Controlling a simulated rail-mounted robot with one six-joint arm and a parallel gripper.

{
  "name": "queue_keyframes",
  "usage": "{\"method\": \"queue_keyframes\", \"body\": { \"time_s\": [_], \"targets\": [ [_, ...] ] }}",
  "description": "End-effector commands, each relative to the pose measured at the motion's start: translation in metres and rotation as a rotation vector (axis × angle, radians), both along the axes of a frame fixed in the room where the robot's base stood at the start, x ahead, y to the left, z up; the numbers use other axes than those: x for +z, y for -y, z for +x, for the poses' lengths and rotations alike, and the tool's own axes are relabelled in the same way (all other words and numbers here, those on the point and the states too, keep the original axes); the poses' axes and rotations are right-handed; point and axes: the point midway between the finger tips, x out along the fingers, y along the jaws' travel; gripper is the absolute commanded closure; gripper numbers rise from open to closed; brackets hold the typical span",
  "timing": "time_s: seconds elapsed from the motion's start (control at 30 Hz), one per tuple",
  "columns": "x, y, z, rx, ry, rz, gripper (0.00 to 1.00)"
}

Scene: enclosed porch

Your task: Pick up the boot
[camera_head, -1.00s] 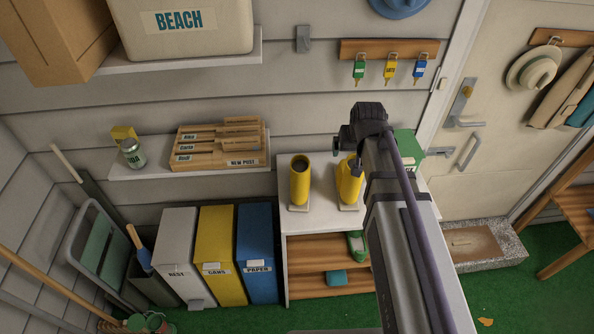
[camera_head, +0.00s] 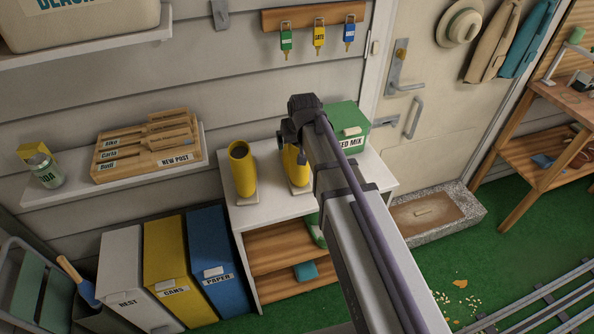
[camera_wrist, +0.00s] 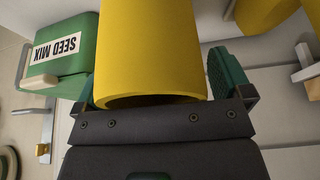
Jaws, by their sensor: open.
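Two yellow boots stand upright on top of a low white shelf unit in the head view. The left boot (camera_head: 242,175) is in full view. The right boot (camera_head: 294,168) is partly hidden by my arm. My gripper (camera_wrist: 155,78) is open in the wrist view, with its green-padded fingers on either side of a yellow boot shaft (camera_wrist: 150,45). This is the boot beside the seed mix box, the right one. A gap shows at the right finger; contact at the left finger is unclear. The other boot (camera_wrist: 262,12) shows at the upper right.
A green seed mix box (camera_head: 347,125) stands close to the right boot, and also shows in the wrist view (camera_wrist: 62,55). Hanging keys (camera_head: 319,35) are on the wall above. A post shelf (camera_head: 150,155) and bins (camera_head: 180,268) are at left.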

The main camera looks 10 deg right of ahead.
Motion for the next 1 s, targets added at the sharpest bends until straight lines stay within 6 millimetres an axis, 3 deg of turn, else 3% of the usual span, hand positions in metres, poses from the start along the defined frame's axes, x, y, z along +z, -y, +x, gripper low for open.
{"method": "queue_keyframes", "body": {
  "time_s": [0.13,0.9,1.0],
  "targets": [
    [0.0027,-0.0001,-0.0006,0.000,0.000,0.000,0.03],
    [0.0026,-0.0001,-0.0007,0.000,0.000,0.000,0.77],
    [0.0026,-0.0001,-0.0007,0.000,0.000,0.000,0.83]
  ]
}}
